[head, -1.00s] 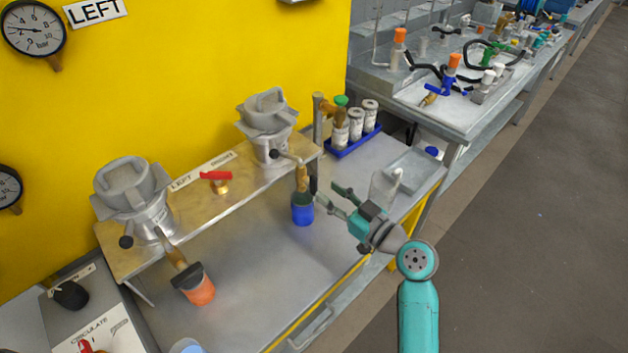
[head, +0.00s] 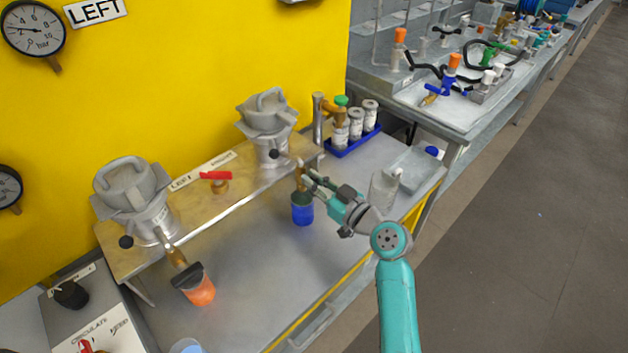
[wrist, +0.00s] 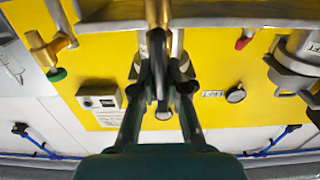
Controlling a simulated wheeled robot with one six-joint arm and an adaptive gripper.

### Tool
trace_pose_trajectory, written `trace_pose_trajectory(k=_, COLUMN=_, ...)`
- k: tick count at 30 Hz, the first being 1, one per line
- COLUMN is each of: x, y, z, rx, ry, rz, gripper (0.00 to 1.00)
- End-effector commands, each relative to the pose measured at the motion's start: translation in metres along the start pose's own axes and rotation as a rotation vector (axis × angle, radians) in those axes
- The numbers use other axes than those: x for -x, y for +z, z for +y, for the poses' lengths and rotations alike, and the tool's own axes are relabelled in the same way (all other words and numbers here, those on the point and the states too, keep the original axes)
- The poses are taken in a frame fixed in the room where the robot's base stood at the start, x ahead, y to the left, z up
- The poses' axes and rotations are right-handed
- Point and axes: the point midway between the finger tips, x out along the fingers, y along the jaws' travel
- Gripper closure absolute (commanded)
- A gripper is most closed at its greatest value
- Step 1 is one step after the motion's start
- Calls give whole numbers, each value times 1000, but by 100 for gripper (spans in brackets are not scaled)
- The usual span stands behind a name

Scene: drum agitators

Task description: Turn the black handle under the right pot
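The right pot (head: 268,120) is grey metal with a clamped lid and stands on the raised shelf. A brass outlet (head: 299,176) hangs below its front edge; it also shows in the wrist view (wrist: 157,12). The black handle (wrist: 158,62) runs down from the outlet between my fingers in the wrist view; in the head view my gripper hides it. My gripper (head: 308,178) is at the outlet, its fingers drawn close together on the handle. A black knob (head: 275,154) on a short lever sits at the pot's base.
A blue cup (head: 302,212) stands just under my gripper. The left pot (head: 133,192) and an orange cup (head: 199,288) are further left. A clear beaker (head: 383,190) stands close to my wrist. A blue rack (head: 350,145) of bottles is behind. The bench middle is clear.

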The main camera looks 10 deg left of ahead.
Motion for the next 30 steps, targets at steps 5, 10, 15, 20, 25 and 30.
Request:
trace_pose_trajectory(k=5, x=0, y=0, z=0, rx=-2, ry=0, rz=0, gripper=100)
trace_pose_trajectory(k=10, x=0, y=0, z=0, rx=-30, ry=0, rz=0, gripper=100)
trace_pose_trajectory(k=15, x=0, y=0, z=2, rx=-106, ry=0, rz=0, gripper=100)
trace_pose_trajectory(k=20, x=0, y=1, z=4, rx=-227, ry=-1, rz=0, gripper=100)
trace_pose_trajectory(k=25, x=0, y=2, z=6, rx=-385, ry=-1, rz=-1, gripper=100)
trace_pose_trajectory(k=30, x=0, y=3, z=8, rx=-547, ry=0, rz=-2, gripper=100)
